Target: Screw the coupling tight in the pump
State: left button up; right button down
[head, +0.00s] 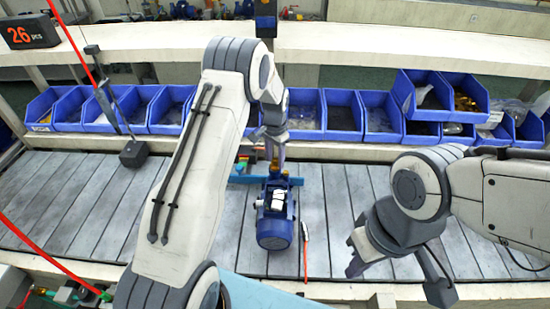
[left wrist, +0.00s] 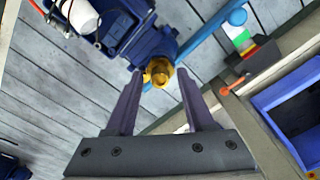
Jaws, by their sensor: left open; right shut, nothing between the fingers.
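The blue pump (head: 276,228) stands on the slatted bench top, in front of the bins. It also shows at the top of the left wrist view (left wrist: 150,45). The brass coupling (left wrist: 160,72) is at the pump's end in the left wrist view; how deep it sits in the port cannot be told. My left gripper (head: 274,155) is over the far end of the pump. In the left wrist view its open fingers (left wrist: 160,82) are on either side of the coupling, with gaps visible. My right gripper (head: 356,267) is shut and empty, right of the pump.
A row of blue bins (head: 340,115) lines the back of the bench. A blue bar (left wrist: 205,40) lies behind the coupling, near a small coloured block (left wrist: 238,38). A red-tipped tool (head: 305,240) lies right of the pump. The slats at left are mostly clear.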

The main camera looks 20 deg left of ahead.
pick_arm(q)
jog(key=shift+c, duration=0.3)
grip_shut()
jog(key=shift+m, duration=1.8)
jog(key=m, duration=0.3)
jog(key=shift+m, duration=1.9)
